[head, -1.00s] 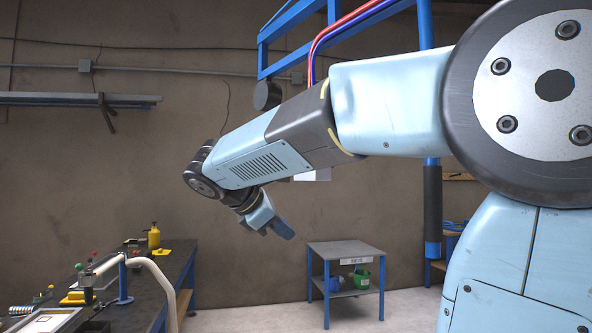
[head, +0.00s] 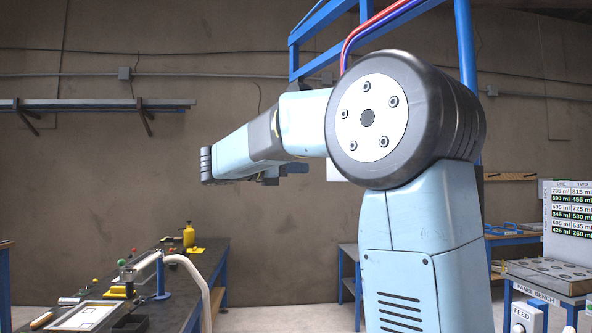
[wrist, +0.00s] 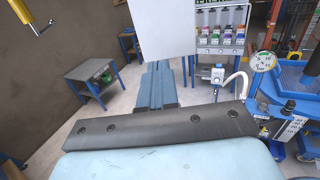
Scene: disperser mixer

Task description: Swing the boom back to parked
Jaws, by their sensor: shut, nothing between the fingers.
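A blue overhead beam frame (head: 318,30), which looks like the boom, crosses the top of the head view with red and blue hoses beside it. A blue upright pole (head: 466,45) stands at its right; its lower part is mostly hidden behind my arm. My gripper (head: 295,168) is small and partly hidden beneath my forearm in the head view. In the wrist view my gripper (wrist: 157,68) is shut and empty, pointing toward a white panel (wrist: 163,28). I see no contact with the boom, and cannot tell its exact angle.
A dark workbench (head: 150,310) with fixtures stands at the lower left. A panel bench (head: 548,277) and a volume chart (head: 572,210) are at the right. The wrist view shows a small blue-legged table (wrist: 90,72), a dial stand (wrist: 263,62) and some open floor.

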